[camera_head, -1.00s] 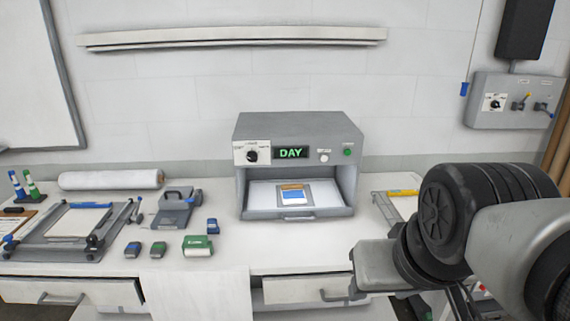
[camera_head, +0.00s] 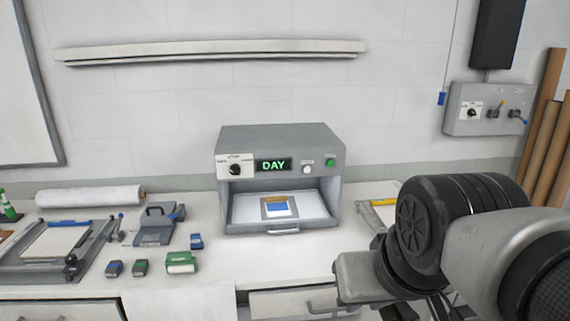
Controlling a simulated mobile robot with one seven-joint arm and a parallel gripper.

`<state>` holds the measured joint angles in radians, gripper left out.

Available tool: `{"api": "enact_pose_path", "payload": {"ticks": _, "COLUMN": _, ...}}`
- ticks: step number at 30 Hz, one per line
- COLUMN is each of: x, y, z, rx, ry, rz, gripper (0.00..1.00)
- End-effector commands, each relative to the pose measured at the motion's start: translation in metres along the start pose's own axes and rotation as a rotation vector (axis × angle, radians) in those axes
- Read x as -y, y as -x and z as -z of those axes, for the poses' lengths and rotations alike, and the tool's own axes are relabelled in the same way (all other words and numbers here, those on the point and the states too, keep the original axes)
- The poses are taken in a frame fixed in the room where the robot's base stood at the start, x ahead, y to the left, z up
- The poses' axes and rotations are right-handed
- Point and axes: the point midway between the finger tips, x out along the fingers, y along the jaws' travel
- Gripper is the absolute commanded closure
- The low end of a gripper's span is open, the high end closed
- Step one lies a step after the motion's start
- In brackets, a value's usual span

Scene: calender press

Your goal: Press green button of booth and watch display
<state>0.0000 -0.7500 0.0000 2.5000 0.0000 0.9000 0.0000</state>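The booth (camera_head: 285,140) is a grey box on the white workbench, with an open front. Its dark display (camera_head: 273,165) reads "DAY" in green letters. The green button (camera_head: 330,162) is at the right end of its front panel. A white button (camera_head: 307,169) sits between display and green button, and a black knob (camera_head: 235,170) is on the left. A sheet with a blue and brown picture (camera_head: 279,207) lies on the booth's floor. My arm fills the lower right, to the right of the booth and apart from it. My gripper's fingers cannot be made out.
A paper trimmer (camera_head: 52,245), a grey device (camera_head: 160,226), several small stamp-like blocks (camera_head: 181,263) and a white roll (camera_head: 90,196) lie to the left. A wall control box (camera_head: 488,109) hangs at the upper right. Bare benchtop lies in front of the booth.

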Motion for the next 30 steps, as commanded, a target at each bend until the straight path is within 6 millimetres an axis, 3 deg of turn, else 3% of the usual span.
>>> {"api": "enact_pose_path", "payload": {"ticks": 1, "x": 0.0, "y": 0.0, "z": 0.0, "rx": 0.0, "ry": 0.0, "rz": 0.0, "gripper": 0.88}}
{"api": "enact_pose_path", "payload": {"ticks": 3, "x": 0.0, "y": 0.0, "z": 0.0, "rx": 0.0, "ry": 0.0, "rz": 0.0, "gripper": 1.0}}
{"api": "enact_pose_path", "payload": {"ticks": 30, "x": 0.0, "y": 0.0, "z": 0.0, "rx": 0.0, "ry": 0.0, "rz": 0.0, "gripper": 1.0}}
